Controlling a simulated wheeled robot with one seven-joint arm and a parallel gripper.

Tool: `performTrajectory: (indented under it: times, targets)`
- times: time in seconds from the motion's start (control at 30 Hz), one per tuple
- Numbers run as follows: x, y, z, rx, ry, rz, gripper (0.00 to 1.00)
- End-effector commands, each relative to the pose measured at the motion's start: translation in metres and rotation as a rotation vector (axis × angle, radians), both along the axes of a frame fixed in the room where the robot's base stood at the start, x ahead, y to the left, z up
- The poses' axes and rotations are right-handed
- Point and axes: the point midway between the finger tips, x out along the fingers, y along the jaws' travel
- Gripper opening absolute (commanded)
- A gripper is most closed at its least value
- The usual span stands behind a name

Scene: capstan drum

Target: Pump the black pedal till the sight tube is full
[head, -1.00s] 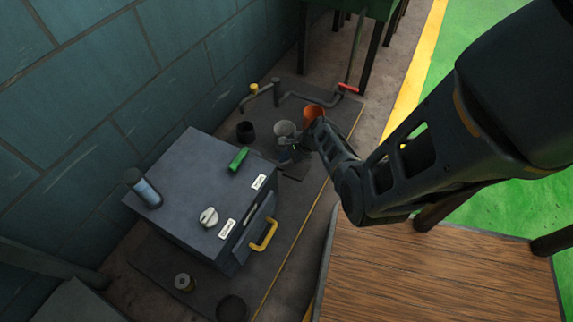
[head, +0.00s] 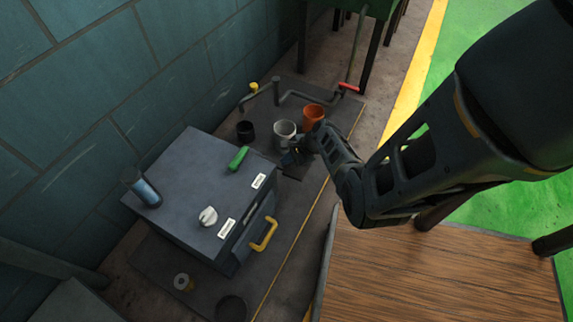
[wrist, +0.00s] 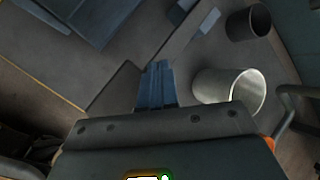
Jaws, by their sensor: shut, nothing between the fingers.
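The sight tube (head: 146,191) stands at the left corner of the grey box, with blue in its lower part and a dark top. My gripper (head: 289,159) is low over the floor mat beyond the box's far right corner, close to the white cup. In the wrist view its shut, empty fingers (wrist: 157,86) point at the floor area beside the cup. A dark flat plate (head: 291,172) lies just below the gripper and seems to be the black pedal. My gripper partly hides it, and I cannot tell whether they touch.
The grey box (head: 185,185) carries a green handle (head: 238,158), a white knob (head: 208,216) and a yellow front handle (head: 265,234). A white cup (head: 284,131), orange cup (head: 314,115) and black cup (head: 245,131) stand nearby. A wooden tabletop (head: 440,270) is below my arm.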

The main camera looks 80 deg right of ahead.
Motion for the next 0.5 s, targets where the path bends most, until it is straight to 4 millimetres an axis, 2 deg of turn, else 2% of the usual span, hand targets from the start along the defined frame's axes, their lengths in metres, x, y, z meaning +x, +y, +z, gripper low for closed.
performTrajectory:
  times: [0.5]
  targets:
    - [-0.0008,0.0001,-0.0053,0.000,0.000,0.000,0.00]
